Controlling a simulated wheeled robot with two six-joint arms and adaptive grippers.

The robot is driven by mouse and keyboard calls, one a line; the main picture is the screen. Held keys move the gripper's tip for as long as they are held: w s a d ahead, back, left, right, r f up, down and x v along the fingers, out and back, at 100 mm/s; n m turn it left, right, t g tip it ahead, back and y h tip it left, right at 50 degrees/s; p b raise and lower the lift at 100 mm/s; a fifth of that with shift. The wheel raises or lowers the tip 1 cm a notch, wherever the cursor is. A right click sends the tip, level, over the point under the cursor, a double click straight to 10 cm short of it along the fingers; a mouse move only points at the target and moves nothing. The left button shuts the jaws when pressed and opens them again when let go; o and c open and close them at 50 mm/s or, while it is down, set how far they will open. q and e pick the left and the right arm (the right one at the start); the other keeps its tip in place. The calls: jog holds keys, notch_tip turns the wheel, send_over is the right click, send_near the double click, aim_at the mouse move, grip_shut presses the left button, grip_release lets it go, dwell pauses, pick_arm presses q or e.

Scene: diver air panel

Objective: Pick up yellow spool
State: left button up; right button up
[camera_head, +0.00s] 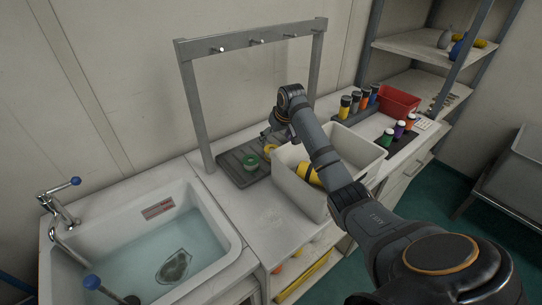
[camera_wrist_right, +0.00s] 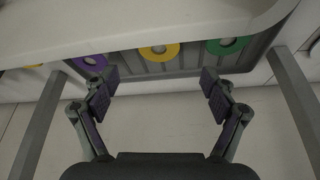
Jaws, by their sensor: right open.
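A yellow spool (camera_wrist_right: 160,53) lies on a dark ribbed tray (camera_wrist_right: 186,67), between a purple spool (camera_wrist_right: 92,61) and a green spool (camera_wrist_right: 227,46). In the head view the yellow spool (camera_head: 271,148) is partly hidden by my right arm and gripper, and the green spool (camera_head: 251,163) lies nearer. My right gripper (camera_wrist_right: 156,82) is open and empty. In the wrist view the yellow spool shows between and past its fingertips, not touched. My left gripper is not in view.
A white bin (camera_head: 285,185) holding yellow items stands right beside the tray, under my right arm. A grey frame with hooks (camera_head: 250,41) spans above the tray. A water-filled sink (camera_head: 226,217) is at left. Bottles and a red bin (camera_head: 400,100) stand at right.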

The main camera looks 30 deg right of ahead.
aim_at(272, 149)
jog(key=p+x, duration=0.1)
jog(key=x, duration=0.8)
jog(key=shift+s, duration=0.15)
jog(key=c, duration=1.3)
